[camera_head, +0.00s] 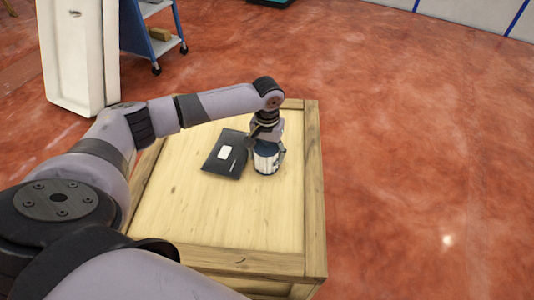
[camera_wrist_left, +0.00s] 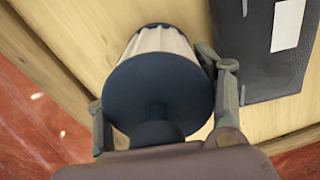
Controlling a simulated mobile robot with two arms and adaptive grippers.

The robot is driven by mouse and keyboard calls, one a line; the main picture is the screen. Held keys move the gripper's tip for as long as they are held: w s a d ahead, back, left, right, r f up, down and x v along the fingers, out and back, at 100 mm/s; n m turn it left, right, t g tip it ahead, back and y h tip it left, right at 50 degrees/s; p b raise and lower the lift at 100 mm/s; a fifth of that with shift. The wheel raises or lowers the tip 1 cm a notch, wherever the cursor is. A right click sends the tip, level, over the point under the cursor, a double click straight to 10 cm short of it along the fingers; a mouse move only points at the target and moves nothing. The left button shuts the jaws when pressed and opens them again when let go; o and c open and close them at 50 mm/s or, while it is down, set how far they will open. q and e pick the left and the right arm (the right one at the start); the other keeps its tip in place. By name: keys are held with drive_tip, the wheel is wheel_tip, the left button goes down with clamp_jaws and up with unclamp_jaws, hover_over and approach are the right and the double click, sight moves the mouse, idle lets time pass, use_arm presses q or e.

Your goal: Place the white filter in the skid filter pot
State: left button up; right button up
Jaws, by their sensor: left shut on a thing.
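The white filter (camera_head: 266,164) has a white pleated body with dark blue ends. It is at the right part of the wooden crate top in the head view. My left gripper (camera_head: 267,150) comes down on it from above and is shut on it. In the left wrist view the filter (camera_wrist_left: 162,42) shows its wide dark blue end toward the camera, with the fingers of my left gripper (camera_wrist_left: 162,100) on either side. I cannot tell whether its lower end touches the crate top. No filter pot is seen. My right gripper is not in view.
A wooden crate (camera_head: 205,225) carries a dark flat case (camera_head: 216,165) with a white label, just left of the filter. A blue wheeled cart (camera_head: 150,42) and a white panel-like object (camera_head: 75,50) stand behind at left. The red floor to the right is clear.

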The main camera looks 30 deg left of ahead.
use_arm(q)
drive_tip(key=o, duration=1)
drive_tip(key=shift+f, duration=0.1)
drive_tip(key=shift+c, duration=0.2)
drive_tip(key=o, duration=0.4)
